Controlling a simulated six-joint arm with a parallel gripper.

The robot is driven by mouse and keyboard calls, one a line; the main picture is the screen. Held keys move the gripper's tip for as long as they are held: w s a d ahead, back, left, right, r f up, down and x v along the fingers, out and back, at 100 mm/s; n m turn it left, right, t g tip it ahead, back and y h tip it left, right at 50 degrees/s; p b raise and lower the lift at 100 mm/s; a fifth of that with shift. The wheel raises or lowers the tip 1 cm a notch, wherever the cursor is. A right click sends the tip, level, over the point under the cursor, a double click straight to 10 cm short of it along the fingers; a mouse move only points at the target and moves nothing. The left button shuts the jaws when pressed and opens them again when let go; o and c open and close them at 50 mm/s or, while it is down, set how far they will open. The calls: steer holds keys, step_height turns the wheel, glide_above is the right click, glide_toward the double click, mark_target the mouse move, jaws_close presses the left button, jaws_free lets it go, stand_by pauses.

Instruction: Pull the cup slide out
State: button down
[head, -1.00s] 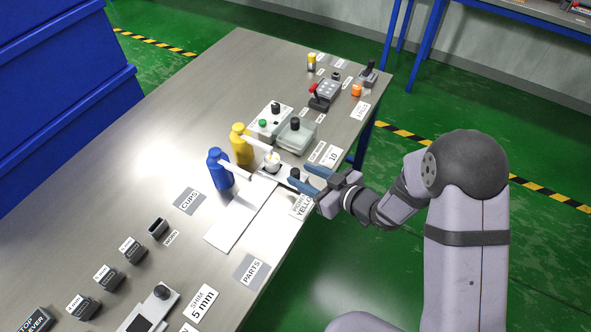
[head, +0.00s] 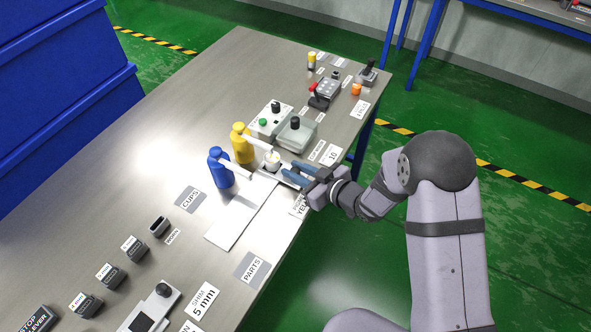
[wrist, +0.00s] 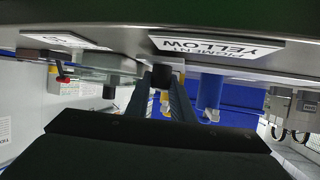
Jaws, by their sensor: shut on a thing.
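The cup slide (head: 266,173) is a pale flat piece at the table's right edge, with a small white cup (head: 272,157) at its far end under the bottle spouts. Its black knob shows in the wrist view (wrist: 162,75) between my finger tips. In the head view the fingers mostly hide the knob. My gripper (head: 289,173) is shut on this knob, reaching in from the right, low over the table edge.
A yellow bottle (head: 241,144) and a blue bottle (head: 220,168) stand left of the cup. A grey box with a black knob (head: 297,134) stands behind it. A "pigment yellow" label (wrist: 215,46) lies near my gripper. A long white strip (head: 240,218) lies in front.

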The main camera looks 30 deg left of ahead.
steer(key=s+b, duration=0.2)
steer(key=s, duration=1.4)
steer(key=shift+s+b, duration=0.2)
steer(key=shift+b, duration=0.2)
steer(key=c, duration=1.5)
jaws_free()
steer(key=shift+c, duration=0.2)
steer(key=shift+r, duration=0.1)
step_height(320, 180, up, 10)
steer(key=shift+p, duration=0.3)
